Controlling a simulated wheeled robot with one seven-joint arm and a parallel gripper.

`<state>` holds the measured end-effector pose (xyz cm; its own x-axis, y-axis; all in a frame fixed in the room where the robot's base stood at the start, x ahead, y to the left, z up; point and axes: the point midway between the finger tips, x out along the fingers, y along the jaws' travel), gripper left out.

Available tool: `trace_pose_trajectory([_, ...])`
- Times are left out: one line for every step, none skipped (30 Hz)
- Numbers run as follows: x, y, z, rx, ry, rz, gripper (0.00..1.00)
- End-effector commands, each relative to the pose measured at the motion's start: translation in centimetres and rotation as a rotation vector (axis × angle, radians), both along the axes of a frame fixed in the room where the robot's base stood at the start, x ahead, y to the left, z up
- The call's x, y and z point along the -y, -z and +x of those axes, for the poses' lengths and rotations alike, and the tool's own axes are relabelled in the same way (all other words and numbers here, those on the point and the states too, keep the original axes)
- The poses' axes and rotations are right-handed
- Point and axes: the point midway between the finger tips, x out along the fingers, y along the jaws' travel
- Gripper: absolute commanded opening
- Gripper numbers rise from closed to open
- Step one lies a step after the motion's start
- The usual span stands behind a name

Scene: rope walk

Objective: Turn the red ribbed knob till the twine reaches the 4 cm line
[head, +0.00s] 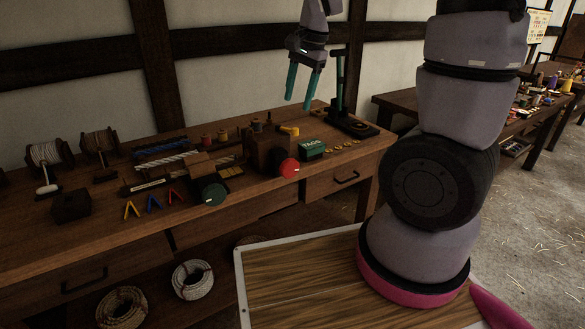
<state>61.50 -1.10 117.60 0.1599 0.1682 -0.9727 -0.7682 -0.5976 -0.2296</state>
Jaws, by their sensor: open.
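The red knob (289,167) sits on the front of a brown wooden block (263,150) on the workbench. A pale mark shows on its face. Its ribs are too small to make out. My gripper (299,90) is open and empty, with teal fingers pointing down. It hangs in the air above the back of the bench, up and a little right of the knob in the picture, and apart from it. The twine and the 4 cm line cannot be made out at this size.
A dark green knob (213,194) is left of the red one. A green box marked TAGS (312,149) is just right of it. A dark stand with a tall post (341,95) rises near my gripper.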

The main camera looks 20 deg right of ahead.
Motion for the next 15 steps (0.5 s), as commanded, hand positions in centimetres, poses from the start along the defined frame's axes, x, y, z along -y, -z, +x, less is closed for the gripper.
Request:
trace_pose_trajectory([-0.7, 2.1, 0.7, -0.039, 0.029, -0.033, 0.6])
trace_pose_trajectory([-0.9, 3.1, 1.2, -0.055, 0.052, -0.052, 0.6])
trace_pose_trajectory([-1.2, 4.5, 1.7, -0.074, 0.083, -0.08, 0.6])
trace_pose_trajectory([-1.5, 5.5, 2.1, -0.086, 0.105, -0.102, 0.6])
trace_pose_trajectory([-1.6, 6.5, 2.5, -0.096, 0.129, -0.126, 0.6])
trace_pose_trajectory([-1.9, 7.8, 2.9, -0.107, 0.16, -0.159, 0.6])
trace_pose_trajectory([-2.1, 8.7, 3.3, -0.111, 0.181, -0.184, 0.6])
trace_pose_trajectory([-2.2, 9.7, 3.6, -0.113, 0.202, -0.212, 0.6])
trace_pose_trajectory([-2.4, 10.8, 4.0, -0.113, 0.23, -0.249, 0.6])
trace_pose_trajectory([-2.5, 11.6, 4.4, -0.109, 0.25, -0.277, 0.6])
trace_pose_trajectory([-2.7, 12.4, 4.7, -0.104, 0.267, -0.304, 0.6])
trace_pose_trajectory([-2.8, 13.3, 5.0, -0.093, 0.289, -0.339, 0.6])
trace_pose_trajectory([-2.9, 13.8, 5.3, -0.084, 0.305, -0.362, 0.6])
trace_pose_trajectory([-3.0, 14.3, 5.6, -0.074, 0.321, -0.384, 0.6])
trace_pose_trajectory([-3.0, 14.9, 5.9, -0.061, 0.338, -0.41, 0.6])
